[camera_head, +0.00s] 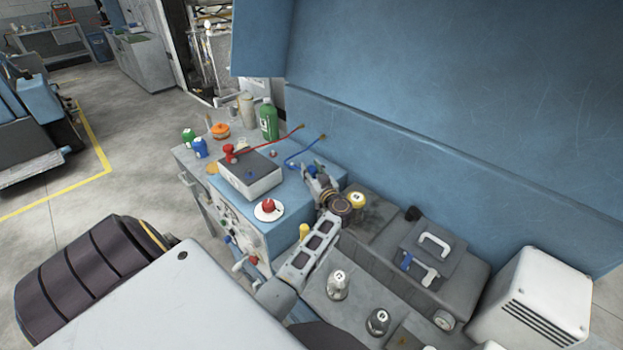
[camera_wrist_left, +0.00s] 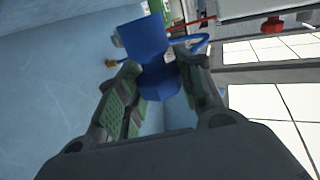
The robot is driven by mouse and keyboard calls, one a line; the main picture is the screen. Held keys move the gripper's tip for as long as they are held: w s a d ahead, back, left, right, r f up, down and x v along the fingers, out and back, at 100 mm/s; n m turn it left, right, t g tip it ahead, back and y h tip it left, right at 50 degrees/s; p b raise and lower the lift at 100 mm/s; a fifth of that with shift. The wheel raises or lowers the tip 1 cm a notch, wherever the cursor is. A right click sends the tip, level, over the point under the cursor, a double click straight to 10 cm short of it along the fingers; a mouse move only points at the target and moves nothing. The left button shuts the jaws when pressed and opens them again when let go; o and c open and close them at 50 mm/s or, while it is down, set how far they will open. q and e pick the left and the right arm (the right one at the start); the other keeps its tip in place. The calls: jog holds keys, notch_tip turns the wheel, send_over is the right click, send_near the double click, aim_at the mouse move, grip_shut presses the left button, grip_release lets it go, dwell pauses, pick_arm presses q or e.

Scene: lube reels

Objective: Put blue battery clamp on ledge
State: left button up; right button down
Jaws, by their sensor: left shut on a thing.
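The blue battery clamp (camera_wrist_left: 147,42) is between the fingers of my left gripper (camera_wrist_left: 161,82), which is shut on it. In the head view the clamp (camera_head: 312,169) is a small blue patch at the tip of my left gripper (camera_head: 318,182), mostly hidden by the fingers. It is held above the right end of the blue bench (camera_head: 282,235). My right gripper is not in view.
The red clamp (camera_head: 230,151) sits by a grey box with a dark top (camera_head: 249,176). A green bottle (camera_head: 268,122) and small blue and green containers stand on the bench. A yellow-capped item (camera_head: 356,200) and a dark tank stand close to the right of my gripper.

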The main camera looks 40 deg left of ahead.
pick_arm(q)
jog(key=shift+f, duration=1.9)
jog(key=shift+f, duration=0.1)
jog(key=o, duration=1)
jog(key=shift+o, duration=0.2)
